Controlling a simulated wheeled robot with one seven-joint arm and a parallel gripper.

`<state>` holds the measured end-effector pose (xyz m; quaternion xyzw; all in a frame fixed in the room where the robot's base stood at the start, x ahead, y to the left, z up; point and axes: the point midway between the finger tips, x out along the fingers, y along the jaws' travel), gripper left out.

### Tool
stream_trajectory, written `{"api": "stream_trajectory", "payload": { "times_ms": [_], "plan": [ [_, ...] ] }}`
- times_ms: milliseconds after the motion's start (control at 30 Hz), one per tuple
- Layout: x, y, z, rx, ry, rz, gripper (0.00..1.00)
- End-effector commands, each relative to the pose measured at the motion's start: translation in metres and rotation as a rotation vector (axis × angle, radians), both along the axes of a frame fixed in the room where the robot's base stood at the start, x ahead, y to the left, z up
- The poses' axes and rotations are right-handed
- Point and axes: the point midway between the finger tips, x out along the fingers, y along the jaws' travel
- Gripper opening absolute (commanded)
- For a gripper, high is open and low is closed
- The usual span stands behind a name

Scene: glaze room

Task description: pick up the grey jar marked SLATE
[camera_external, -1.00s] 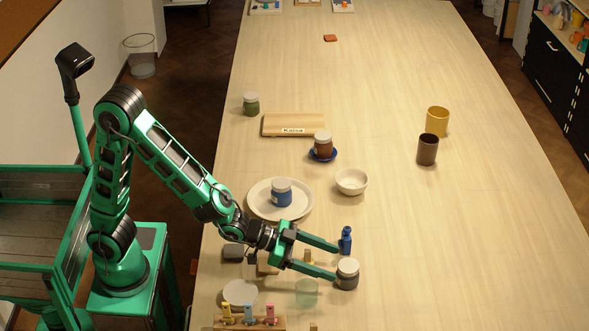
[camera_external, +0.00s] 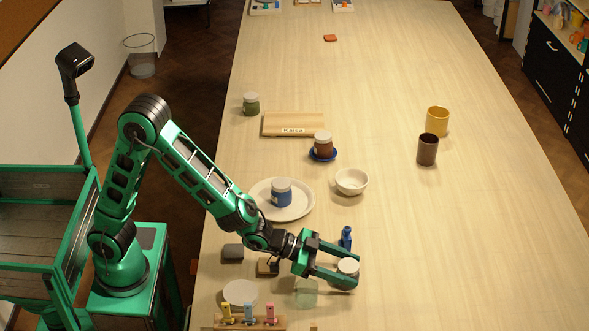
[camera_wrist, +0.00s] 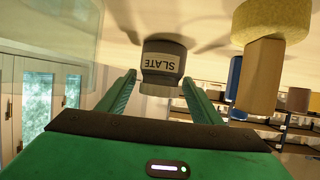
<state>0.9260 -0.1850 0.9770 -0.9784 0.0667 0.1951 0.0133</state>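The grey jar marked SLATE (camera_wrist: 162,66) shows upside down in the wrist view, with its label facing my camera. In the outside view its pale lid (camera_external: 348,267) shows between my fingers, and most of its body is hidden. It stands on the table. My gripper (camera_external: 356,272) is low over the table and open, with one finger on each side of the jar. In the wrist view my gripper (camera_wrist: 159,77) has visible gaps between both fingers and the jar.
A blue bottle (camera_external: 346,237) stands close beyond my upper finger. A translucent glass (camera_external: 307,294) stands near my lower finger. A yellow sponge-topped piece (camera_wrist: 275,22) shows at the wrist view's right. A plate (camera_external: 265,208) with a blue jar (camera_external: 281,191) lies farther back.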

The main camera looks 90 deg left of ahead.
Motion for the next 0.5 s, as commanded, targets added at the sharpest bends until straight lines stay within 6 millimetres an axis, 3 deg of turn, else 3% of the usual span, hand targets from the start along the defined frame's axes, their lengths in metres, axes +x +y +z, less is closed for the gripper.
{"api": "stream_trajectory", "payload": {
  "times_ms": [33, 133, 167, 500],
  "plan": [
    [-0.0001, 0.0, 0.0, 0.0, 0.0, 0.0, 0.46],
    [-0.0002, 0.0, 0.0001, 0.0, 0.0, 0.0, 0.22],
    [-0.0002, -0.0001, 0.0001, 0.0, 0.0, 0.0, 0.2],
    [0.0002, -0.0001, 0.0045, 0.0, -0.003, 0.0, 0.2]
  ]
}}
